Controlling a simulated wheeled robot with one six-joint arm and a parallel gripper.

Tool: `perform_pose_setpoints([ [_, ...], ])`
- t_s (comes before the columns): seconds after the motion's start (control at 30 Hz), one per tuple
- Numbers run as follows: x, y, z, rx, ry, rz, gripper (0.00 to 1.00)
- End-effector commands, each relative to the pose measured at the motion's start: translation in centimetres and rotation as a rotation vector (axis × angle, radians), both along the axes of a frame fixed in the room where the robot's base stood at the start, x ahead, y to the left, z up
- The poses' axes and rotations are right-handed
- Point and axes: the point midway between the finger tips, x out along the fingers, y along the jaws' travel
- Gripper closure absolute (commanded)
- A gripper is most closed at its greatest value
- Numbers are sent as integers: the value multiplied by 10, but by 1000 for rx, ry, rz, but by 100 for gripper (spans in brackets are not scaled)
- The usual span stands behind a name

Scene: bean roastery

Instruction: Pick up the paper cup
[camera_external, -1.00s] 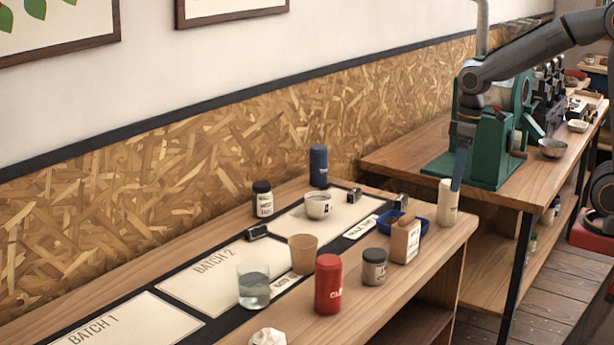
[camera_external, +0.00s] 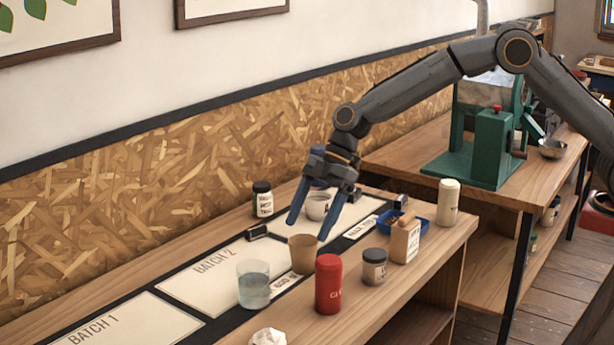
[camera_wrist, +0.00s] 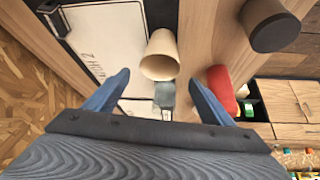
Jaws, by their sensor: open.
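The tan paper cup (camera_external: 303,254) stands upright on the bench between the batch sheet and the red canister. In the wrist view the cup (camera_wrist: 160,58) shows its open mouth, ahead of and roughly centred between the two blue fingers. My gripper (camera_external: 308,231) is open and empty, pointing down, with its fingertips just above and around the level of the cup's rim. The wrist view also shows my gripper (camera_wrist: 160,78) with its fingers spread wide. I cannot tell whether a finger touches the cup.
Close by stand a glass of water (camera_external: 253,286), a red canister (camera_external: 328,285) and a grey jar (camera_external: 374,267). A white mug (camera_external: 318,207) is behind my gripper. A crumpled white paper (camera_external: 268,337) lies in front. The BATCH 1 sheet (camera_external: 130,322) is bare.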

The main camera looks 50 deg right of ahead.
Motion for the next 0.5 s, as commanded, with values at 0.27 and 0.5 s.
perform_pose_setpoints([
  [0.27,1,5,-34,-1,1,-2,24],
  [0.5,3,15,-51,-2,2,-3,24],
])
